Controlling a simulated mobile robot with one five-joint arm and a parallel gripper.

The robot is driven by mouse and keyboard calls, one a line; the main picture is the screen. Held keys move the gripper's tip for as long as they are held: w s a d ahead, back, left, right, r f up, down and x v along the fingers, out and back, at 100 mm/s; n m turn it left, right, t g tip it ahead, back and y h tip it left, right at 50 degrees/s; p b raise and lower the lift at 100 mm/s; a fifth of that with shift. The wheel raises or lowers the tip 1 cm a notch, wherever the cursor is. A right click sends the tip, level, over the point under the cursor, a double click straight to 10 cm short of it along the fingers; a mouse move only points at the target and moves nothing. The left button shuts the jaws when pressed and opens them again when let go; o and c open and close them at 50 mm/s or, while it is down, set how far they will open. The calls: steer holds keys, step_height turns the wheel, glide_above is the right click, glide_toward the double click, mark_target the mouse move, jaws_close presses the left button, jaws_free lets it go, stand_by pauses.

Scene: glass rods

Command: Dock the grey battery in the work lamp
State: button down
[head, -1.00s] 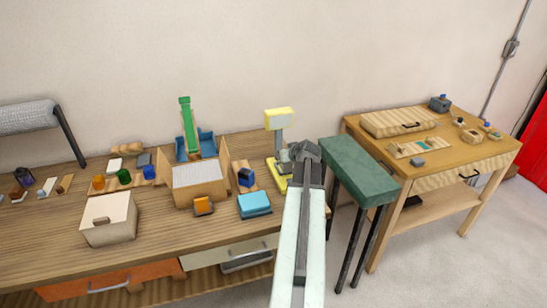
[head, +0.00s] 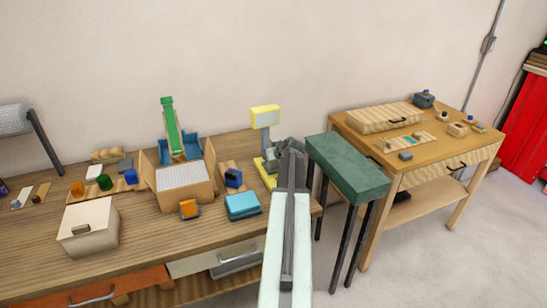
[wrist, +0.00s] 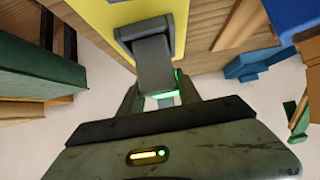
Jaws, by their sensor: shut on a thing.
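The work lamp has a yellow head (head: 265,117) on a grey post and a yellow base (head: 266,179) at the right end of the long bench. In the wrist view the yellow base (wrist: 183,20) is at the top. My gripper (head: 283,147) is just right of the lamp post, above the base. In the wrist view its fingers (wrist: 158,101) are shut around a grey block, apparently the grey battery (wrist: 154,68). Its far end meets a darker grey part at the yellow base. I cannot tell whether it is seated. A green glow shows beside the block.
A narrow green-topped stand (head: 347,167) is close on the right of my arm. A blue box (head: 242,206), a dark blue block (head: 233,178) and an open wooden box (head: 184,198) are left of the lamp. A wooden side table (head: 448,150) stands further right.

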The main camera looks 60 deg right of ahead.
steer(key=shift+w+f, duration=0.1)
steer(key=shift+f, duration=0.2)
steer(key=shift+d+f+b, duration=0.1)
steer(key=shift+f+b, duration=0.05)
steer(key=shift+b, duration=0.25)
steer(key=c, duration=0.8)
jaws_free()
steer(key=shift+c, duration=0.2)
steer(key=shift+r+p, duration=0.35)
steer(key=shift+p, duration=0.05)
steer(key=p+v, duration=0.7)
steer(key=v, duration=0.5)
steer(key=shift+s, duration=0.25)
steer(key=shift+r, duration=0.1)
